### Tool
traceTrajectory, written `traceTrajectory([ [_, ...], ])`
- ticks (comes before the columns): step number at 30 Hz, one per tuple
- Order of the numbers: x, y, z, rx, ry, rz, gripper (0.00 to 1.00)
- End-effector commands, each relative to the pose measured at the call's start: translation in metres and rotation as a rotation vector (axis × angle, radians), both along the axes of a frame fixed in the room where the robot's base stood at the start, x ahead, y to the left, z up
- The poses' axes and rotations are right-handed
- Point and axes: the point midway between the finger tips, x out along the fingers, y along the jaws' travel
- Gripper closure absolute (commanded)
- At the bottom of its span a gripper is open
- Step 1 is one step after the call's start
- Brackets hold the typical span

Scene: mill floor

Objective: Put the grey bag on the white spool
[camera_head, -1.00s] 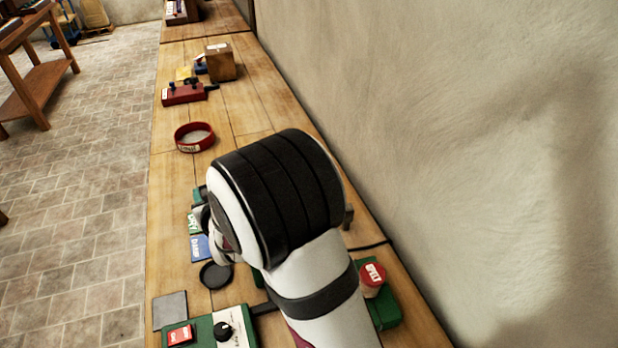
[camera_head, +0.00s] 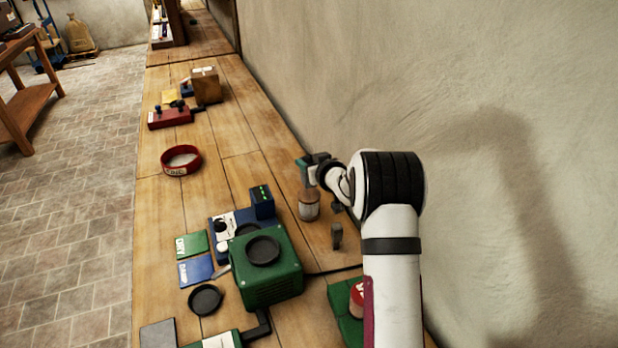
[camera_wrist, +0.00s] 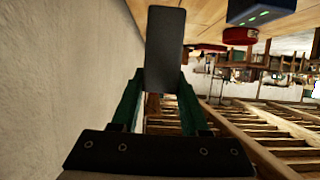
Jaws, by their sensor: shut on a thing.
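In the wrist view my gripper (camera_wrist: 160,98) is shut on a dark grey, flat-sided thing with rounded corners, which looks to be the grey bag (camera_wrist: 165,45). In the head view my gripper (camera_head: 311,166) is over the right part of the bench, close to the wall. I cannot make out a clearly white spool.
A green box (camera_head: 270,282) and a blue device (camera_head: 262,203) stand left of my gripper. A small dark grey piece (camera_head: 336,236) stands close to it. A red ring (camera_head: 181,160) lies farther back, with bare wood around it. The wall bounds the right.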

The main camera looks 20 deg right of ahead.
Motion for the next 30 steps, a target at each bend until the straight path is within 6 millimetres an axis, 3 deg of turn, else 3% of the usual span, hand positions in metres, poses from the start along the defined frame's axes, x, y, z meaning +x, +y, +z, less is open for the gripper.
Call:
traceTrajectory([
  [6,0.000,0.001,-0.037,0.001,0.002,0.000,1.00],
  [15,0.000,0.001,-0.039,-0.001,0.001,0.000,1.00],
  [16,0.000,0.001,-0.040,-0.001,0.001,0.000,0.52],
  [20,0.000,0.001,-0.039,-0.001,0.001,0.000,0.29],
  [30,0.000,0.001,-0.035,-0.001,-0.001,0.000,0.26],
])
